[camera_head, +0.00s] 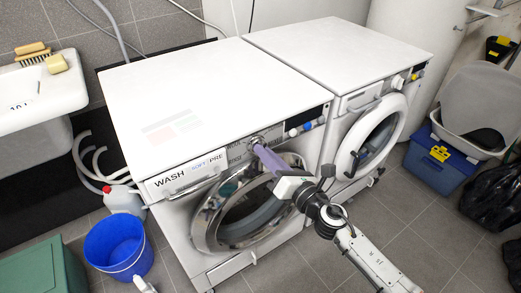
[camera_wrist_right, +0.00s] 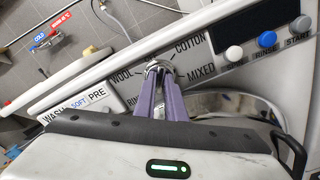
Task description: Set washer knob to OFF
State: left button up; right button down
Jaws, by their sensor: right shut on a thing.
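The washer (camera_head: 195,85) is the white left machine with a drawer labelled WASH, SOFT and PRE. Its metal knob (camera_wrist_right: 158,66) sits on the front panel, with WOOL, COTTON and MIXED printed around it. My right gripper (camera_wrist_right: 159,74) has its purple fingers shut on the knob. It also shows in the head view (camera_head: 258,146), reaching the panel from the front right.
The washer's round door (camera_head: 205,222) is below the knob, under my right arm. A second white machine (camera_head: 345,55) stands to the right. A blue bucket (camera_head: 120,246) and a white jug (camera_head: 124,200) stand on the floor at left. White, blue and grey buttons (camera_wrist_right: 267,39) are right of the knob.

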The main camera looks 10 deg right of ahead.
jog(key=shift+a+r+n, duration=0.2)
jog(key=shift+r+n, duration=0.1)
jog(key=shift+n, duration=0.3)
jog(key=shift+n, duration=0.8)
jog(key=n, duration=0.3)
jog(key=shift+n, duration=0.5)
jog(key=c, duration=1.7)
grip_release()
jog(key=shift+w+d, duration=0.1)
jog(key=shift+d, duration=0.2)
